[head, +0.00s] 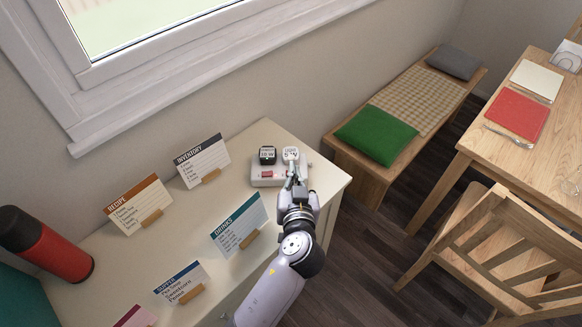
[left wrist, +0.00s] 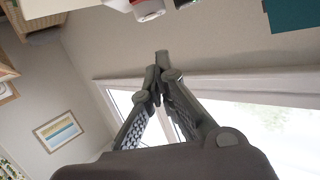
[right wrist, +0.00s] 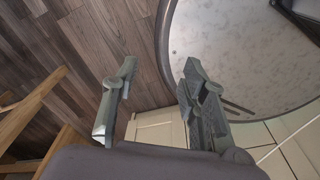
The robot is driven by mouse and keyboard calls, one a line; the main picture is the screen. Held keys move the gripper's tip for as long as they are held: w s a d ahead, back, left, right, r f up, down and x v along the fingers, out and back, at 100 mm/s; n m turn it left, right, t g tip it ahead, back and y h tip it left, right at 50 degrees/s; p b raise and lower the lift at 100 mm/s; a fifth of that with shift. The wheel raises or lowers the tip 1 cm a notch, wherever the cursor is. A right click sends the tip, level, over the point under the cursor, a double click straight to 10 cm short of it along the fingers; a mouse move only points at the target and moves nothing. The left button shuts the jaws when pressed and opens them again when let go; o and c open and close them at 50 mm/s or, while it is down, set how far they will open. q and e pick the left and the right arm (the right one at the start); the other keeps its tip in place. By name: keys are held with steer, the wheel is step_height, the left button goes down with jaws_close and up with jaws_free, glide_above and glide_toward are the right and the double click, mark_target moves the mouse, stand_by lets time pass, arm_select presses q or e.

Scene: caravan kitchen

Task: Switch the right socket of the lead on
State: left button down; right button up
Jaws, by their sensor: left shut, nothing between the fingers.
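The lead is a white socket block (head: 262,181) near the far right corner of the counter. A black plug (head: 267,156) stands in its left socket and a white plug (head: 290,154) in its right one. A red switch (head: 267,174) shows at the left socket. My left gripper (head: 291,181) is shut and empty, its tips at the front of the right socket, hiding that switch. I cannot tell whether they touch it. In the left wrist view the left fingertips (left wrist: 161,80) are together, and part of the block (left wrist: 150,9) shows at the top edge. My right gripper (right wrist: 160,80) is open and empty, away from the lead.
Cards for recipe (head: 138,204), inventory (head: 203,160), drinks (head: 240,225) and supper (head: 181,281) stand on the counter left of my left arm. A red flask (head: 50,245) is at the far left. A bench (head: 350,157) and table (head: 480,140) stand to the right.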

arm_select(q)
steer(key=w+f, duration=0.2)
steer(key=w, duration=0.1)
steer(key=w+f+p, duration=0.1)
steer(key=w+f, duration=0.1)
steer(key=shift+w+a, duration=0.1)
steer(key=shift+a, duration=0.15)
steer(key=shift+a+f, duration=0.1)
steer(key=shift+f, duration=0.55)
arm_select(e)
steer(key=shift+w+r, duration=0.2)
steer(key=shift+r, duration=0.3)
steer(key=shift+w+r, duration=0.2)
steer(key=shift+r, duration=0.25)
